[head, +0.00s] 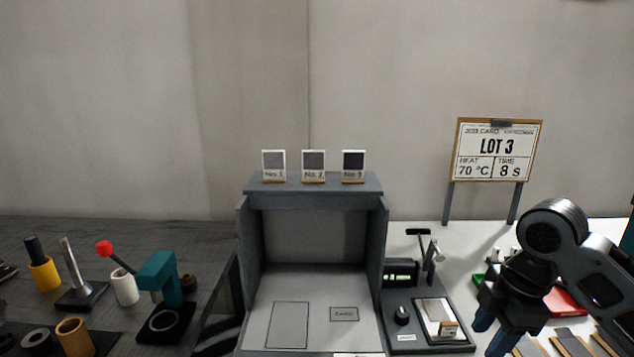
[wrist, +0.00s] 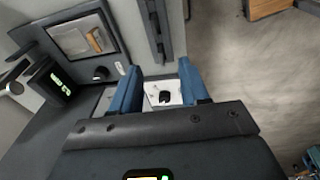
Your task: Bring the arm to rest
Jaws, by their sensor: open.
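My arm reaches in from the right edge in the head view. My gripper (head: 492,333) hangs at the lower right with its blue fingers pointing down, right of the grey heater unit (head: 403,315). In the wrist view the two blue fingers of my gripper (wrist: 160,84) stand apart. Nothing is held between them. A small dark thing on a white patch (wrist: 166,97) shows beyond the gap; I cannot tell what it is.
A grey booth (head: 312,188) stands in the middle with three sample cards on top. A LOT 3 sign (head: 497,150) stands behind my arm. Red and green trays (head: 566,302) lie close to my gripper. A teal press (head: 160,280) and several rolls crowd the left table.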

